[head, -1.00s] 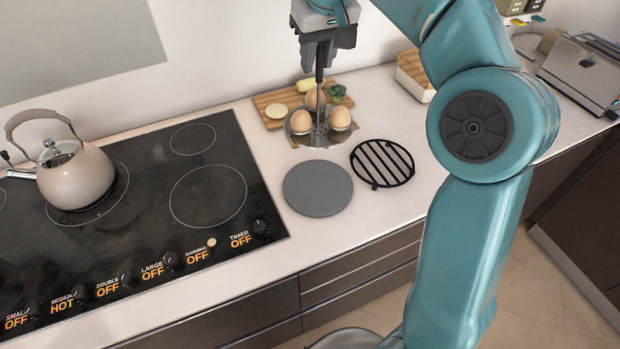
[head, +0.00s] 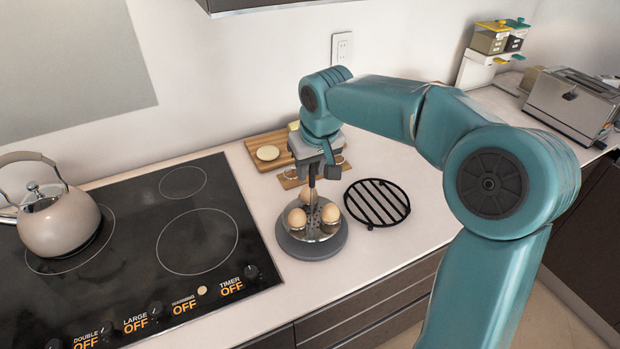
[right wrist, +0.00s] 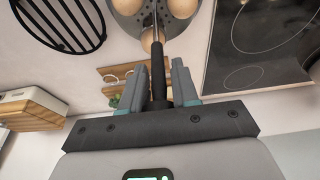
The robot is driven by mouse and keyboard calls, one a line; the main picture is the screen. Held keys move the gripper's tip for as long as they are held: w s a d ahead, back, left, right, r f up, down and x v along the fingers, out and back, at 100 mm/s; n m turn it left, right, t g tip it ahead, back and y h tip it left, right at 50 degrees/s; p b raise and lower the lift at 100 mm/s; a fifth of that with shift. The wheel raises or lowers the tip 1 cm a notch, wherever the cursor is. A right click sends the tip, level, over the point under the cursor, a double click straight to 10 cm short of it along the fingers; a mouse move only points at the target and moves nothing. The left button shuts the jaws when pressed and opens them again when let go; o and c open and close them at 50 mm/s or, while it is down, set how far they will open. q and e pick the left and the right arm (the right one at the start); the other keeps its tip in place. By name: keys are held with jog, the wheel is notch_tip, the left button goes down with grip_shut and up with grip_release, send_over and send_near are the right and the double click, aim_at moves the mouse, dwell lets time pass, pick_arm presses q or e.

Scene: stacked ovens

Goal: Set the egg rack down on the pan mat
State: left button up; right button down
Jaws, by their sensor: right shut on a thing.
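The egg rack (head: 313,232) is a shiny round metal plate with a dark upright handle and several brown eggs. It is upright over the grey round pan mat (head: 301,252), whose rim shows around it in the head view. I cannot tell whether the rack touches the mat or hangs just above it. My right gripper (head: 313,172) is above the rack, shut on its handle. In the right wrist view the black handle (right wrist: 157,73) stands between the fingers and part of the rack (right wrist: 152,17) shows at the top. My left gripper is out of view.
A black wire trivet (head: 377,203) lies close right of the mat. The cooktop (head: 160,245) with a kettle (head: 58,218) is to the left. A wooden board (head: 262,143) with food lies behind. A toaster (head: 572,105) stands far right. Counter right of the trivet is clear.

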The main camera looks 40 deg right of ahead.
aim_at(311, 177)
notch_tip(311, 177, down, 2)
jog(key=shift+s+a+f, duration=0.1)
jog(key=shift+f, duration=0.35)
jog(key=shift+f, duration=0.15)
jog(key=c, duration=1)
grip_release()
jog(key=shift+o, duration=0.8)
jog(key=shift+r, duration=0.45)
jog(key=v, duration=1.1)
jog(key=shift+r, duration=0.25)
jog(key=shift+a, duration=0.1)
